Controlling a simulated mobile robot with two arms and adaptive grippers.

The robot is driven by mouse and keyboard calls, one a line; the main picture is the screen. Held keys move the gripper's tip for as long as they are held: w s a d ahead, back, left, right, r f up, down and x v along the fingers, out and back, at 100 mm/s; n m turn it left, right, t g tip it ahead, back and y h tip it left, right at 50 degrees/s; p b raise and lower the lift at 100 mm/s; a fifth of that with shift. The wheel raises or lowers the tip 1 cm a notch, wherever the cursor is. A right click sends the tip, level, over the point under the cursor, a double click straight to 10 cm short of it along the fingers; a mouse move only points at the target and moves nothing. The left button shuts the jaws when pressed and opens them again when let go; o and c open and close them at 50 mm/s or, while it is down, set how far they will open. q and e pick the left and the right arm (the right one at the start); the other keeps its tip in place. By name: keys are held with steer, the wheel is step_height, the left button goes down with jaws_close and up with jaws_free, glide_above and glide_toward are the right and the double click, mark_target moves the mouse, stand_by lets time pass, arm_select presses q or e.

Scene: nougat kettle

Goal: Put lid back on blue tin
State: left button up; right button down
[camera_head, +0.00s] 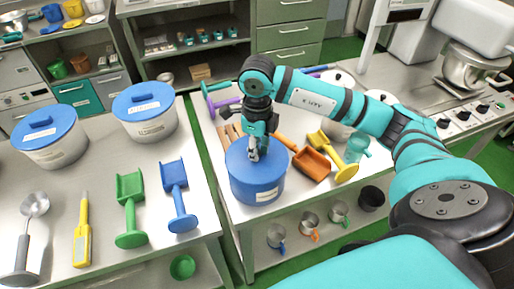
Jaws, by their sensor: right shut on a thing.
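The blue tin (257,192) stands on the right-hand metal table near its left edge, with a pale label on its side. A blue lid (240,163) lies over its top; from this angle I cannot tell whether it is fully seated. My right gripper (253,155) points down from above and is shut on the lid's middle, where the handle is mostly hidden by the fingers. My left gripper is out of view.
Two white tubs with blue lids (40,128) (143,100) stand on the left table. Scoops lie in front of them. An orange scoop (311,165) and a yellow scoop (338,158) lie right of the tin. A gap separates the tables.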

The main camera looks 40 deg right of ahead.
steer(key=shift+f+b, duration=0.2)
steer(key=shift+b, duration=0.1)
stand_by(0.5)
steer(key=c, duration=0.6)
jaws_free()
steer(key=shift+o, duration=0.2)
steer(key=shift+r, duration=0.15)
steer(key=shift+r+p, duration=2.05)
steer(key=shift+r, duration=1.35)
